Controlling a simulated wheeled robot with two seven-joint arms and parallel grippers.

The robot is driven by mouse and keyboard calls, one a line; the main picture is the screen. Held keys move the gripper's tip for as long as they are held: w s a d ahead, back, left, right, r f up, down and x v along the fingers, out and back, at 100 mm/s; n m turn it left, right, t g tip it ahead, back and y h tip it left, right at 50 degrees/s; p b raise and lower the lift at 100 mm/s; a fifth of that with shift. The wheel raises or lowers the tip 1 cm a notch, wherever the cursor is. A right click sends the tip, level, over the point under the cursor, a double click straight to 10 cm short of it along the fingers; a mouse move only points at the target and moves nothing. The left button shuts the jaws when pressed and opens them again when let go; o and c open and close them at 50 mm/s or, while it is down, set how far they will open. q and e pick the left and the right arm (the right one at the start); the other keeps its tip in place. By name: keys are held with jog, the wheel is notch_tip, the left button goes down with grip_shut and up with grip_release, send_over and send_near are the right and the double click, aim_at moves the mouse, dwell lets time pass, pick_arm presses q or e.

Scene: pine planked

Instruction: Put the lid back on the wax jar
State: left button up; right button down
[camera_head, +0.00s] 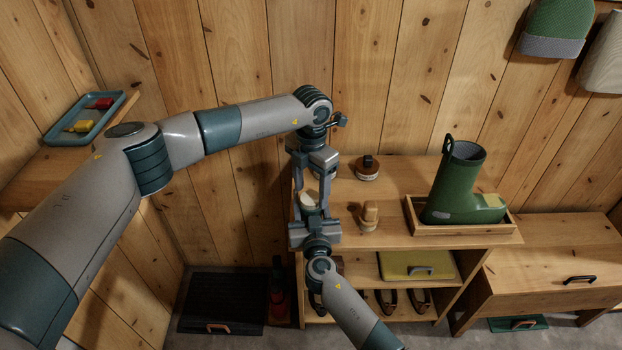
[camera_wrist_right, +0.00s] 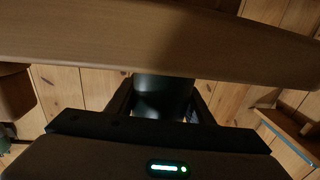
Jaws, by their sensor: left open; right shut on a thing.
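A small round thing with a cream top and a dark green side (camera_head: 309,201), apparently the wax jar, stands at the left end of the wooden shelf unit. My right gripper (camera_head: 312,216) is shut on it from the front. The right wrist view shows a dark, shiny cylinder (camera_wrist_right: 163,95) between the fingers. My left gripper (camera_head: 312,190) points down from above, open, its fingers on either side of the cream top. Whether they touch it cannot be told. A round brown piece with a dark knob (camera_head: 367,169) sits further back; I cannot tell whether it is the lid.
A wooden brush-like item (camera_head: 369,216) stands right of the grippers. A green boot (camera_head: 460,185) stands in a wooden tray (camera_head: 465,231) on the right. The shelf top between the brown piece and the boot tray is clear. The plank wall (camera_head: 365,70) is close behind.

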pick_arm(q)
jog(key=shift+f, duration=0.75)
jog(key=shift+c, duration=0.4)
jog(key=c, duration=1)
jog(key=shift+c, duration=0.3)
jog(key=o, duration=1.3)
jog(key=shift+c, duration=0.2)
jog(key=shift+r, duration=0.1)
notch_tip(320, 180, up, 12)
